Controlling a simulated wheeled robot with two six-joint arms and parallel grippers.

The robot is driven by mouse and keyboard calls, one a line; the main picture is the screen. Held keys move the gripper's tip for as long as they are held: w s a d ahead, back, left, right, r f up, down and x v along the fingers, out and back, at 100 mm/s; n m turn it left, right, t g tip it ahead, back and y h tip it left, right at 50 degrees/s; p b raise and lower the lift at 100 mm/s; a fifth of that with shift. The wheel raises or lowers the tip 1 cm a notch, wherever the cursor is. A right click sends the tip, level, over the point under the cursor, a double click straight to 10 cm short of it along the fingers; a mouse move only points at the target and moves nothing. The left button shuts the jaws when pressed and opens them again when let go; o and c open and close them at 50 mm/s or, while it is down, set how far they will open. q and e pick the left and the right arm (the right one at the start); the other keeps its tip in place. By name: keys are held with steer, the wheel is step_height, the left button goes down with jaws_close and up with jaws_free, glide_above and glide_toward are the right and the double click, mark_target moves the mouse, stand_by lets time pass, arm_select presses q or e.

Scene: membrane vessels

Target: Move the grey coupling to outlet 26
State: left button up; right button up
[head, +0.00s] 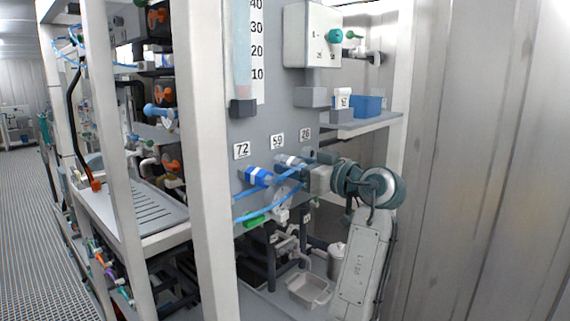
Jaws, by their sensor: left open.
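A grey panel (262,128) carries a row of outlets labelled 72, 59 and one that looks like 26 (305,134). A light grey coupling (289,161) with a blue tube sits below label 59. Below label 72 is a blue coupling (258,176) with a white band. My left gripper (313,172) is open, close in front of the panel below and right of label 26. It is beside the grey coupling, and I cannot tell whether it touches it. The outlet under label 26 is partly hidden by my gripper.
Blue tubes (272,207) and a green piece (254,219) hang below the couplings. A shelf (368,124) with a blue box (368,105) is above my arm. A white post (207,150) stands left of the panel. A metal wall is at the right.

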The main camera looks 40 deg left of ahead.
arm_select(q)
steer(key=shift+b, duration=0.35)
jaws_close()
steer(key=shift+d+f, duration=0.2)
stand_by(0.3)
steer(key=shift+d+b, duration=0.25)
steer(key=shift+b, duration=0.05)
steer(key=shift+d+r+b, duration=0.1)
steer(key=shift+d+b, duration=0.3)
steer(key=shift+d, duration=0.65)
steer(key=shift+d, duration=0.1)
